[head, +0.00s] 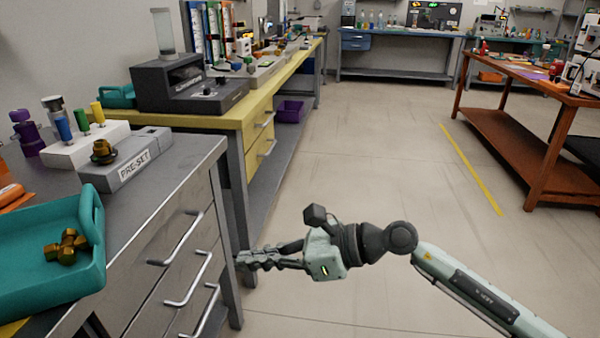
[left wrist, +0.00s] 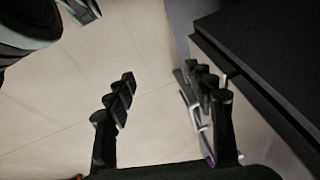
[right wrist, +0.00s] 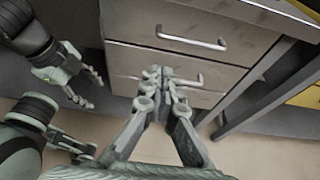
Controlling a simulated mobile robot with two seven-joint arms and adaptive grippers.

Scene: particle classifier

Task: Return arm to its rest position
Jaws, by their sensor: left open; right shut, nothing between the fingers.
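My right gripper (head: 243,260) is shut and empty in the head view. It points left, low beside the legs and drawers of the grey workbench (head: 190,165), with floor beneath it. In the right wrist view its closed fingers (right wrist: 160,80) show in front of the bench drawers (right wrist: 180,55). I cannot tell how close the fingertips are to the drawer handles. My left gripper (left wrist: 165,115) is open and empty in its wrist view, over the pale floor. It is not in the head view, but part of my left arm and its fingers show at the left of the right wrist view.
The grey bench carries a teal tray (head: 95,225) with brass-coloured pieces (head: 67,246) and a PRE-SET block (head: 130,165). Drawer handles (head: 188,280) stick out towards my right gripper. A yellow bench (head: 255,110) stands beyond. The middle floor (head: 370,140) is clear.

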